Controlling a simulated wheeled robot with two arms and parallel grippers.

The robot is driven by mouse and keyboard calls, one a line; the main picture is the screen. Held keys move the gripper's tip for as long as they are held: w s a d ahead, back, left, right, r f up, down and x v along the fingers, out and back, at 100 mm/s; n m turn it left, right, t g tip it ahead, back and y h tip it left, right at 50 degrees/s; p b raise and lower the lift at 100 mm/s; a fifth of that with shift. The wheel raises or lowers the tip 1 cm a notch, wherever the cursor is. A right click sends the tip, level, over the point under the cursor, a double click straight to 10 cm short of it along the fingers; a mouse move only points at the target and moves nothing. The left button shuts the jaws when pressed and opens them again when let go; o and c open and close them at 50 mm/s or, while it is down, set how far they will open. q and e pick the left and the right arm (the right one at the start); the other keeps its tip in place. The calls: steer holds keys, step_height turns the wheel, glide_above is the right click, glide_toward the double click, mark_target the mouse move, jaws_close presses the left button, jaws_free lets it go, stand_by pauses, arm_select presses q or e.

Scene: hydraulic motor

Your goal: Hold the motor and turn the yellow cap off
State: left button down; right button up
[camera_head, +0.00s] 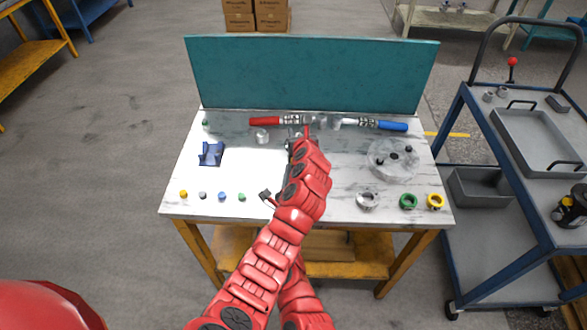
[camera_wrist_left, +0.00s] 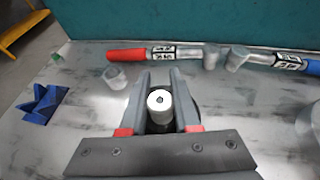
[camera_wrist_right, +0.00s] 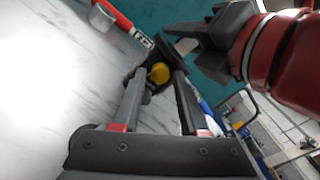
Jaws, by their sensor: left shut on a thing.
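In the left wrist view, my left gripper (camera_wrist_left: 160,92) is shut on the motor (camera_wrist_left: 160,103), a grey cylinder with a pale round end and a small dark hole. In the right wrist view, the yellow cap (camera_wrist_right: 159,73) shows on a dark body beside the left gripper's jaws. My right gripper (camera_wrist_right: 157,82) is open, with the cap between its fingertips in the picture; whether they touch it I cannot tell. In the head view, my left gripper (camera_head: 298,137) is over the back middle of the table. My left arm hides the right gripper and most of the motor there.
The table (camera_head: 335,180) also holds a blue bracket (camera_head: 210,153), a clear disc (camera_head: 392,158), rings at front right and small caps at front left. Red- and blue-handled tools (camera_head: 265,120) lie along the back, before a teal panel (camera_head: 310,75). A cart (camera_head: 515,220) stands right.

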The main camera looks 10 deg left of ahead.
steer(key=m, duration=1)
jaws_close()
steer(key=n, duration=0.4)
steer(key=shift+n, duration=0.8)
